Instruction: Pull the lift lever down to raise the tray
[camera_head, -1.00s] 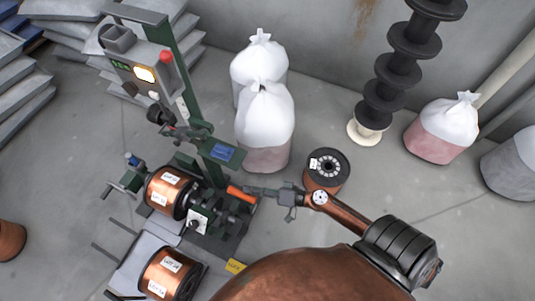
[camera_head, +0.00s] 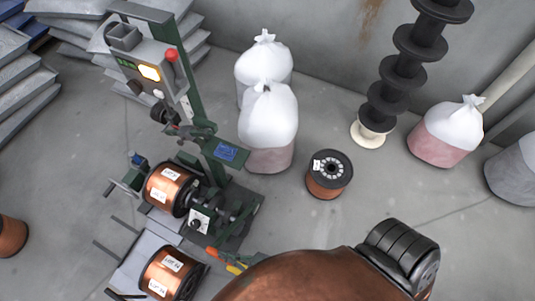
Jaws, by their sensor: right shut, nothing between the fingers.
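The lift lever's orange grip (camera_head: 212,254) now points down near the foot of the green machine, at the bottom middle. My right gripper (camera_head: 228,258) is at the grip's right end; it is shut with nothing between its fingers. Whether it touches the grip is unclear. Most of the right arm is hidden behind my large copper-coloured body part. The grey tray (camera_head: 147,250) lies low at the machine's front, with a labelled copper spool (camera_head: 172,273) at its near end. My left gripper is out of view.
Another copper spool (camera_head: 170,188) is on the machine, below its control box (camera_head: 148,72). A small copper spool with a black flange (camera_head: 327,177) stands on the floor to the right. White-topped bags (camera_head: 268,115) stand behind the machine. Floor between is clear.

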